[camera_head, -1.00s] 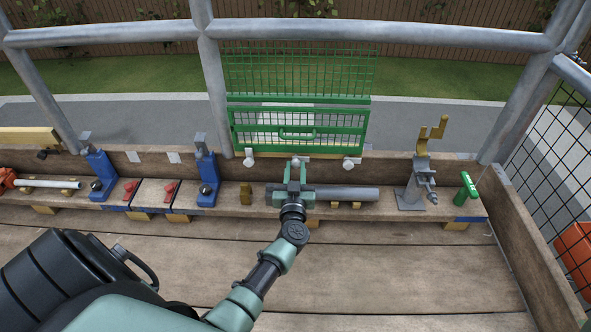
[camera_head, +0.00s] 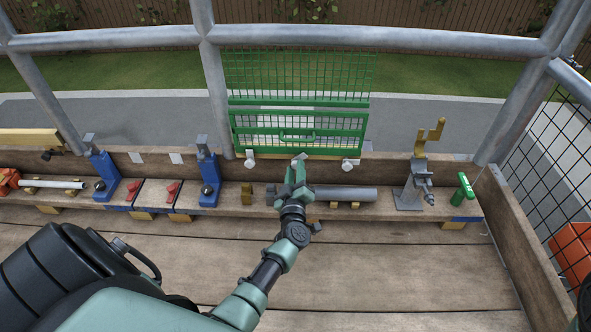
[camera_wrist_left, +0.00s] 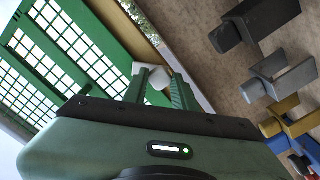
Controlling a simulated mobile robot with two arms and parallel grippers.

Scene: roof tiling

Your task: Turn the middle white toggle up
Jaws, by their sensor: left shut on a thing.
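Three white toggles sit in a row below the green mesh gate (camera_head: 300,134): a left one (camera_head: 249,160), a right one (camera_head: 347,165) and the middle one. My left gripper (camera_head: 299,167) is at the middle toggle and largely hides it in the head view. In the left wrist view, the gripper's two fingers are shut on the middle white toggle (camera_wrist_left: 151,74), whose pale end shows between them. The toggle's exact angle is hard to tell.
A wooden ledge (camera_head: 232,199) runs along the back. Metal rails stand behind. The plank floor in front is clear.

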